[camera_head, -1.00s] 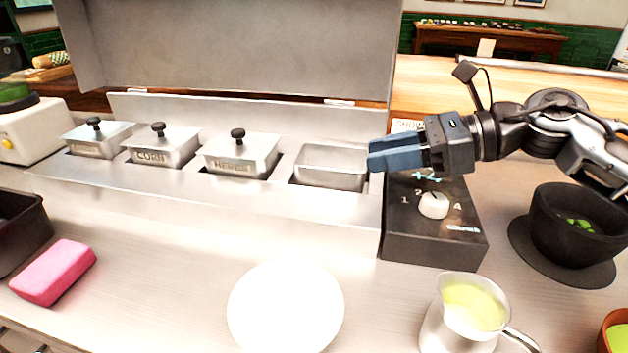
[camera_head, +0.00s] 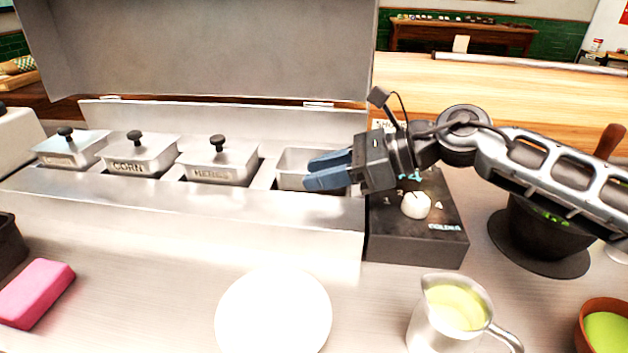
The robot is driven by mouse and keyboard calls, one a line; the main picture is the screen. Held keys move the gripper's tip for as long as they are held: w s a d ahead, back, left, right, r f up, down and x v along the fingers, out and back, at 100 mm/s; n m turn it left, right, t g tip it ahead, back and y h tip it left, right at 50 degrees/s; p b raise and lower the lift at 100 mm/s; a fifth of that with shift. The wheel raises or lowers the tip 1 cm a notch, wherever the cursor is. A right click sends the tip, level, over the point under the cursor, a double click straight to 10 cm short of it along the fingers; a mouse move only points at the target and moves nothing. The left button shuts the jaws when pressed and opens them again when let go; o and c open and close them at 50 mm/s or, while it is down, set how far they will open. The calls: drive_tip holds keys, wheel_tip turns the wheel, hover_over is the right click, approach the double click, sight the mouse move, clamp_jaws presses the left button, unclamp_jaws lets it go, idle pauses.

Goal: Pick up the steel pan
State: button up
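The likely steel pan (camera_head: 290,168) is the open, lidless metal pan at the right end of the steel counter rail. It sits sunk in its slot, and its inside looks empty where it shows. My gripper (camera_head: 318,172) is over the right part of this pan, with its blue fingers pointing left. A small gap shows between the fingertips, and nothing is held. The fingers hide the pan's right side and part of its rim. I cannot tell how high they are above it.
Three lidded pans stand left of it, including corn (camera_head: 139,155) and herbs (camera_head: 219,162). A black dial box (camera_head: 415,235) is below my wrist. A white plate (camera_head: 273,312), a milk-jug-like pitcher (camera_head: 455,310) and a pink sponge (camera_head: 35,292) are in front. A raised steel lid (camera_head: 200,50) stands behind.

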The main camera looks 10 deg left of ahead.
drive_tip(key=shift+c, duration=0.2)
clamp_jaws()
idle(1.1)
